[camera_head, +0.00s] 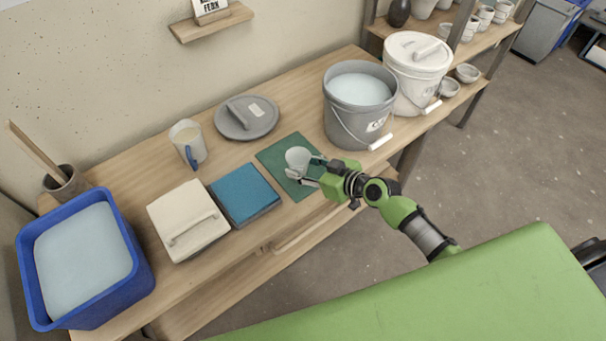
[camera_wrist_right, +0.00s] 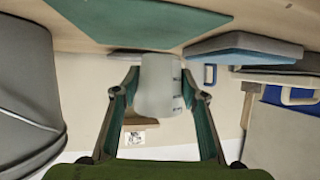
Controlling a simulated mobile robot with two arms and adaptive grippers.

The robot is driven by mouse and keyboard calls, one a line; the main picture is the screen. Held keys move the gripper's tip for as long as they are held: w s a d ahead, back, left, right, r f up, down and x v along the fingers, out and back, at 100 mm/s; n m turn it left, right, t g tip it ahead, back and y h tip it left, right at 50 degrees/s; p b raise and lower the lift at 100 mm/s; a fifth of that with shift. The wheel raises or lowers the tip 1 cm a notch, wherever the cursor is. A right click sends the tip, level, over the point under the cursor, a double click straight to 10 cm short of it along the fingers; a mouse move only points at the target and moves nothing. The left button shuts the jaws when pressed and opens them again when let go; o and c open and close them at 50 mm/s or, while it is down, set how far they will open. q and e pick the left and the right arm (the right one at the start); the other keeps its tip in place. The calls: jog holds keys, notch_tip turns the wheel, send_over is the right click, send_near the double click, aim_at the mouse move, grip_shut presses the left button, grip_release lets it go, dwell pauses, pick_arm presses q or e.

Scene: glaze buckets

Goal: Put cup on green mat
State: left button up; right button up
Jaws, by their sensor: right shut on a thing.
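A small pale cup (camera_head: 297,156) is between the fingers of my right gripper (camera_head: 304,167). In the wrist view the same cup (camera_wrist_right: 160,88) is pinched from both sides by the dark fingers of my right gripper (camera_wrist_right: 160,78). The green mat (camera_head: 270,157) lies flat on the table, and the cup is over it in the head view. The mat (camera_wrist_right: 130,22) fills the top middle of the wrist view. Whether the cup's base touches the mat is unclear. My left gripper is not in view.
A grey bucket (camera_head: 340,122) and a lidded white bucket (camera_head: 405,50) stand right of the mat. A blue block (camera_head: 243,192) lies close on its left, near a cream block (camera_head: 187,215). A blue-handled mug (camera_head: 187,140) and grey lid (camera_head: 246,118) are behind.

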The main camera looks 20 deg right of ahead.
aim_at(303, 174)
jog(key=shift+f, duration=1.45)
jog(key=shift+f+b, duration=0.2)
jog(key=shift+b, duration=0.15)
jog(key=o, duration=1.2)
jog(key=shift+r, duration=0.15)
